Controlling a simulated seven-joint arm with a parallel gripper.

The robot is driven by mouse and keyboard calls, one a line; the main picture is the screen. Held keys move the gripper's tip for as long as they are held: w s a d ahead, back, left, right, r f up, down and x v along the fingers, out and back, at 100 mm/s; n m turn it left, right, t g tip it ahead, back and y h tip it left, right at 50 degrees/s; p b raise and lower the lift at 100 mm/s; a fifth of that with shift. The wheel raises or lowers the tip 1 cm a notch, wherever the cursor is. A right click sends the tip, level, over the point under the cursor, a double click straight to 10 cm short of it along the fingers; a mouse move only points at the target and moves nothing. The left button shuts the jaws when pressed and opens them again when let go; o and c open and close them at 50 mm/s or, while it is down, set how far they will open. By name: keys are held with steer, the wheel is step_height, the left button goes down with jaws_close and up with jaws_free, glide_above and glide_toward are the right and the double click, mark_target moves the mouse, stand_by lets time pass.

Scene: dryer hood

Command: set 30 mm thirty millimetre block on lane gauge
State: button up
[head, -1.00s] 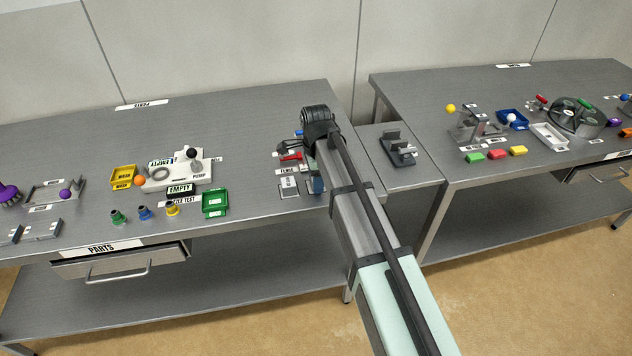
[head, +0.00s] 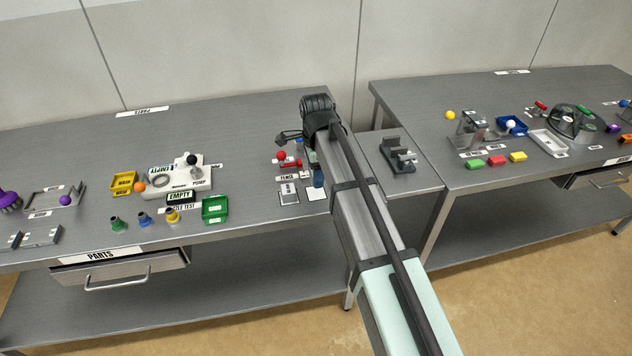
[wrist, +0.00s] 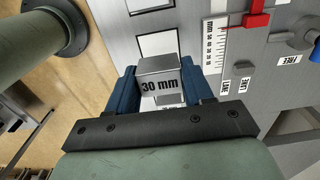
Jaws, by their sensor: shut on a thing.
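My gripper (wrist: 158,88) is shut on the silver 30 mm block (wrist: 160,68), with a blue finger on each side of it. The block's "30 mm" label faces the wrist camera. In the head view my gripper (head: 317,175) is mostly hidden behind my arm, and the block cannot be made out. The lane gauge (wrist: 235,75), with a millimetre scale and a red slider (wrist: 252,18), lies to the right of the block in the wrist view. Its red part (head: 291,163) shows beside my wrist in the head view. The gap between block and surface is hard to tell.
White outlined squares (wrist: 160,43) lie beyond the block. In the head view, a green tray (head: 215,210) is left of the gauge and a dark fixture (head: 398,157) stands on the small table to the right.

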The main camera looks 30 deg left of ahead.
step_height(320, 180, up, 4)
steer(key=shift+r, duration=0.25)
steer(key=shift+w+r, duration=0.15)
steer(key=shift+w, duration=0.15)
steer(key=w+a+r, duration=0.1)
steer(key=w+a, duration=0.7)
steer(key=w, duration=0.1)
steer(key=shift+f, duration=4.8)
steer(key=shift+f, duration=0.1)
steer(key=o, duration=1.1)
